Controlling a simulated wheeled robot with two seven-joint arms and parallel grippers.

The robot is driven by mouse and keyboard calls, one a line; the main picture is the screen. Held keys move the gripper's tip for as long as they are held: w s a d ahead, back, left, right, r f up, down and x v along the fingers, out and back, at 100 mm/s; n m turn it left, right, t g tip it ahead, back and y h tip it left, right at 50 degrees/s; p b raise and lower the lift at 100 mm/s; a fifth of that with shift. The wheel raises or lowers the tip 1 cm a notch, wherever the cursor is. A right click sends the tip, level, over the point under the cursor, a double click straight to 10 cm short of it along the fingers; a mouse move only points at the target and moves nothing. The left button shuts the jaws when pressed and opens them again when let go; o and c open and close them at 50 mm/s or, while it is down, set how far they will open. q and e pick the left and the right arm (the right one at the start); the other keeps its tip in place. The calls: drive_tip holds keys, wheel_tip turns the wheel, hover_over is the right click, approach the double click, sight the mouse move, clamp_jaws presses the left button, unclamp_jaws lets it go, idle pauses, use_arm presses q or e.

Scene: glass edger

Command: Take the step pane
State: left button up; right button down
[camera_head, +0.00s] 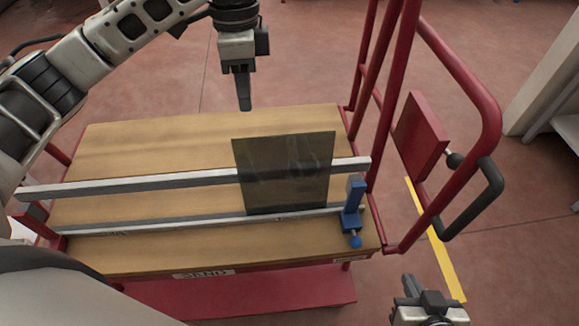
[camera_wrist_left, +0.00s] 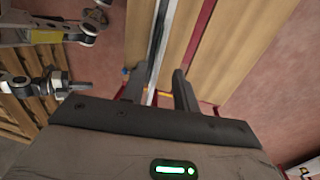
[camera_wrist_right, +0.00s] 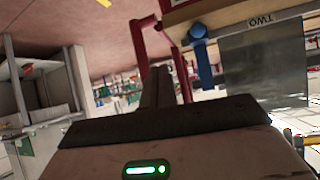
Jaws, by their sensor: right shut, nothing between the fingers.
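A dark, see-through rectangular pane (camera_head: 284,175) stands near upright at the right end of the wooden cart top, by the two pale rails. The right wrist view shows a grey pane (camera_wrist_right: 265,65) beside a blue clamp (camera_wrist_right: 203,58). My left gripper (camera_head: 244,106) points down just above the pane's upper left corner in the head view, apart from it in the picture. In the left wrist view its fingers (camera_wrist_left: 160,88) are spread with nothing held; a pale rail shows between them. My right gripper (camera_head: 422,290) is low at the right, off the cart, shut and empty.
The cart's wooden top (camera_head: 130,145) is bare left of the pane, apart from its rails (camera_head: 150,186). The blue clamp (camera_head: 352,205) stands at the pane's right. A red tubular handle frame (camera_head: 470,80) with a red plate (camera_head: 421,135) rises at the cart's right end.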

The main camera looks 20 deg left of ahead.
use_arm(q)
hover_over(257, 158)
drive_tip(key=a, duration=0.1)
drive_tip(key=f, duration=0.9)
drive_tip(key=shift+w+f, duration=0.15)
drive_tip(key=shift+w, duration=0.1)
drive_tip(key=shift+s+d+f, duration=0.1)
drive_tip(key=shift+d+f, duration=0.1)
drive_tip(key=shift+f, duration=1.2)
drive_tip(key=shift+s+d+f, duration=0.1)
drive_tip(key=shift+d+f, duration=0.05)
drive_tip(key=shift+f, duration=1.2)
clamp_jaws()
drive_tip(key=shift+w+r, duration=0.15)
